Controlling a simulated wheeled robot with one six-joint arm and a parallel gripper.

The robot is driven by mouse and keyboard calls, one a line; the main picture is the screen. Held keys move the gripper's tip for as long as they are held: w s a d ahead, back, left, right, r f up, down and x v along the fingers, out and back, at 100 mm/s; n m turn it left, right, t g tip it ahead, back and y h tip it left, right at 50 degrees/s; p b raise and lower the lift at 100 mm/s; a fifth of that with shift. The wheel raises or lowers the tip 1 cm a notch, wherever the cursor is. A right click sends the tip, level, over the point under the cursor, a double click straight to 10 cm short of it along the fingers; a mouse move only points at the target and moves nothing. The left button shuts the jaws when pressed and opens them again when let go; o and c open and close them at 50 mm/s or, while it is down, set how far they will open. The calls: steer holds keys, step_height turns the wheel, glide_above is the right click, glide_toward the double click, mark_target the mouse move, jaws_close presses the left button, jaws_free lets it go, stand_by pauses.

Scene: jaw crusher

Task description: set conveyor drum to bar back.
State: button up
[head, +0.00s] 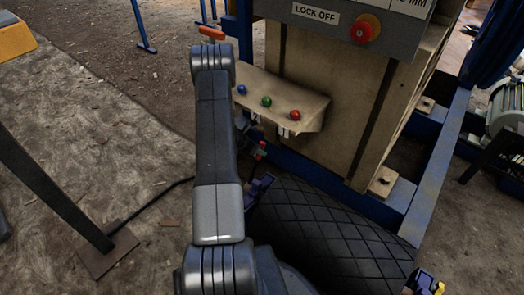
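The conveyor drum (345,240) looks like the black cylinder with a diamond-pattern surface at the bottom middle. It lies tilted, close in front of the blue frame, and my arm covers its left end. A small blue-purple piece (261,187) shows at its upper left end and a yellow and purple piece (429,283) at its lower right end. I cannot make out a bar for certain. My arm rises left of the drum and hides most of my wrist. Dark parts near the red and green bits may belong to my gripper, but its fingers cannot be made out.
A beige panel (285,98) with blue, green and red buttons juts out behind my arm. Above is a grey "LOCK OFF" box with a red knob (366,29). Blue frame beams (438,165) stand at right.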

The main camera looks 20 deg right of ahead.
steer(key=p+v, duration=0.1)
steer(key=v, duration=0.8)
steer(key=shift+p, duration=0.4)
steer(key=b+x, duration=0.3)
steer(key=x, duration=1)
steer(key=shift+d+f, duration=0.15)
steer(key=shift+f, duration=0.05)
steer(key=shift+r, duration=0.1)
